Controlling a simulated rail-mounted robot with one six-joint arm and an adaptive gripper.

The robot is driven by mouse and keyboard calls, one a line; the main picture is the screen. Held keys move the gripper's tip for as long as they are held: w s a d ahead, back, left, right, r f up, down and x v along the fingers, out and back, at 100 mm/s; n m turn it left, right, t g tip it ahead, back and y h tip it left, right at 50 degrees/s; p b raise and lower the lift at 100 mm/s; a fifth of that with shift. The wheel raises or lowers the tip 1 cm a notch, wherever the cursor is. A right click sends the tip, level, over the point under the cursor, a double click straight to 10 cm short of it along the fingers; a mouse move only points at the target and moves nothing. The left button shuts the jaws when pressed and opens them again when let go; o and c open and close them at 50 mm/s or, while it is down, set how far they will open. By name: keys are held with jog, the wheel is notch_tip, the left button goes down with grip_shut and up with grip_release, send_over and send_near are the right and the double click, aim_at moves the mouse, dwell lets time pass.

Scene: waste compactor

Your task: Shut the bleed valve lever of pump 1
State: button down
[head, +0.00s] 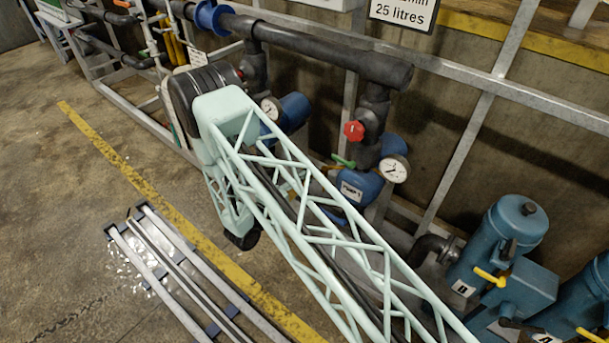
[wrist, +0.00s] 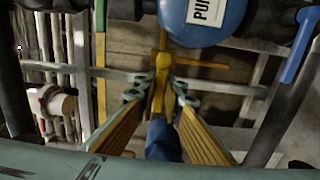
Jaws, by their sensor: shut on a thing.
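A blue pump labelled as a pump (head: 362,186) shows in the head view behind my lattice arm, and its label reads like PUMP 1. In the wrist view the blue pump body (wrist: 205,22) is at the top, with its label cut off. A yellow lever (wrist: 163,65) sits just below it. My gripper (wrist: 160,95) is shut on this yellow lever, with a fingertip on each side. A thin yellow bar (wrist: 205,66) runs to the right from near the lever. In the head view my gripper is hidden behind my arm.
A red handwheel (head: 354,131) and a pressure gauge (head: 393,168) stand close to the pump. A grey frame rail (head: 470,78) runs behind. Floor at lower left has grey rails (head: 180,262).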

dwell(0.3)
jog(key=c, duration=2.7)
grip_release()
jog(key=shift+v, duration=6)
jog(key=shift+s+d, duration=0.1)
